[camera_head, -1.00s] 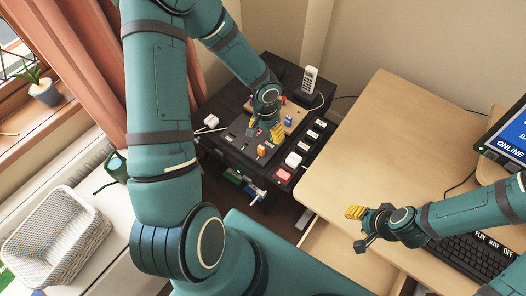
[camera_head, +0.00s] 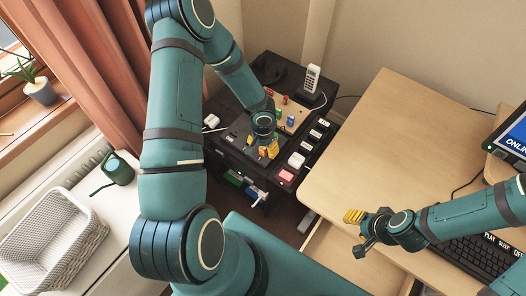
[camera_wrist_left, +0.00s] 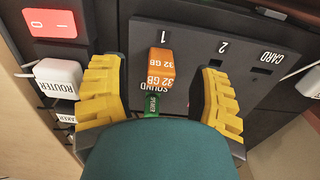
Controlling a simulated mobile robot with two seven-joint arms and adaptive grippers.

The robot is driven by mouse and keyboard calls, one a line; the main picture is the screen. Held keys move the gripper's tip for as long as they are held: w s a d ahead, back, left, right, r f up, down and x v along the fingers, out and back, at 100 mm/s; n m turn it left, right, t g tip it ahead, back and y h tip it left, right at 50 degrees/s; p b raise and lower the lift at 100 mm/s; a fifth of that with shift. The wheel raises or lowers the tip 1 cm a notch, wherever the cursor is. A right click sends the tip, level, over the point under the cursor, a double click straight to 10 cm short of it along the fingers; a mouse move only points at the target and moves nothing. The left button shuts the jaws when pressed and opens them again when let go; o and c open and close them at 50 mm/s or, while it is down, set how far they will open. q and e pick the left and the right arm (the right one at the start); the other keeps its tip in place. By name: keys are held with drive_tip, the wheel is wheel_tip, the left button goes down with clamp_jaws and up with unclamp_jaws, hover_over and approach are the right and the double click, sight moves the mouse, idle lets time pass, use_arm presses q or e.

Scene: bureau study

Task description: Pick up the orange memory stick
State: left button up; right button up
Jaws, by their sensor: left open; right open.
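The orange memory stick (camera_wrist_left: 160,68), marked 32 GB, stands at the slot labelled 1 on a dark panel (camera_wrist_left: 195,45) in the left wrist view. My left gripper (camera_head: 268,151) is open over the black unit in the head view. In the wrist view its yellow fingers stand on either side of the stick, with a gap on both sides. A small green piece (camera_wrist_left: 152,103) shows just below the stick, partly hidden by the gripper body. In the head view my gripper makes the stick hard to make out. My right gripper (camera_head: 355,217) is open and empty by the wooden desk.
A white ROUTER block (camera_wrist_left: 58,77) and a red switch (camera_wrist_left: 54,23) lie left of the fingers. Slots 2 and CARD are at right. A blue piece (camera_head: 291,120) and a cordless phone (camera_head: 312,78) stand farther back on the unit. The desk (camera_head: 385,140) is mostly clear.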

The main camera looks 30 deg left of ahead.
use_arm(q)
drive_tip(key=shift+f, duration=0.95)
use_arm(e)
drive_tip(key=shift+s+f, duration=0.1)
drive_tip(key=shift+f, duration=0.05)
use_arm(q)
drive_tip(key=c, duration=1)
